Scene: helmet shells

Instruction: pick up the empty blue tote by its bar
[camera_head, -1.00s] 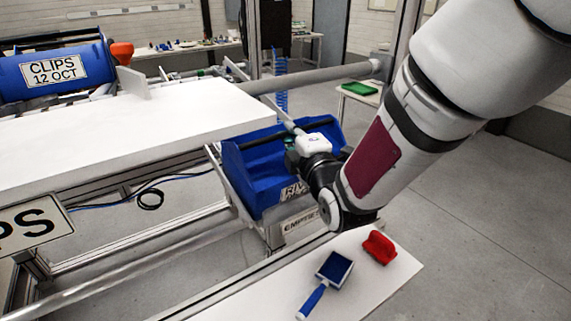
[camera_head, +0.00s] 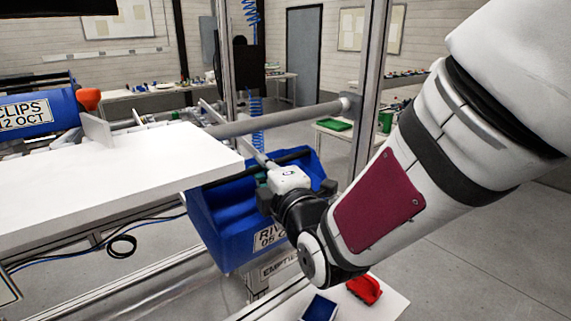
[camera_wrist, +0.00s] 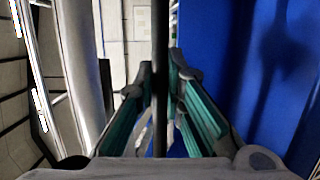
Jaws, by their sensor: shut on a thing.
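The blue tote (camera_head: 225,228) sits at the end of the white bench in the head view, above a stand labelled EMPTIES. Its front label is partly covered by my arm. Its dark bar (camera_head: 293,157) runs across the top. In the wrist view the bar (camera_wrist: 160,45) runs upright through the middle, between my two green-lined fingers, and the blue tote wall (camera_wrist: 235,60) fills the right side. My gripper (camera_wrist: 160,88) is shut on the bar. In the head view the fingertips are mostly hidden behind my wrist. I cannot see any contents in the tote.
The white bench top (camera_head: 110,180) lies close left of the tote. A grey rail (camera_head: 280,120) crosses behind it to an upright post (camera_head: 368,95). Open floor lies right.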

